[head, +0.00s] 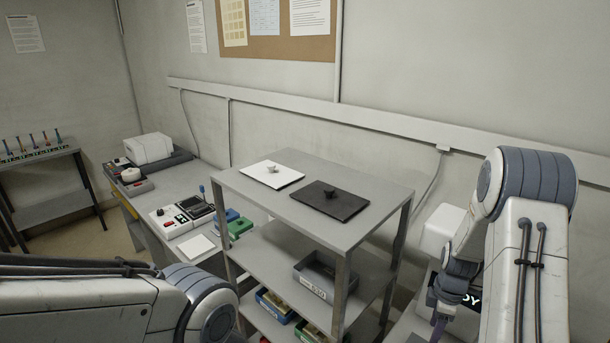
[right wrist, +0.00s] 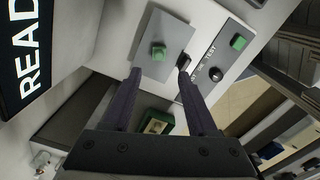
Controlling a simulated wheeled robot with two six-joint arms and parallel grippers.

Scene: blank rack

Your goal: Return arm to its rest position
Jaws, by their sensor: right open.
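My right arm (head: 530,240) comes in at the right of the head view, bent, with its gripper low beside a white machine (head: 442,228). In the right wrist view my right gripper (right wrist: 158,75) is open, with nothing seen between its two dark fingers. Beyond the fingertips is the machine's panel, with a green piece (right wrist: 158,52) on a grey plate (right wrist: 172,38). My left arm (head: 90,305) crosses the lower left of the head view; its gripper is out of the picture.
A workbench (head: 165,188) with devices stands at left.

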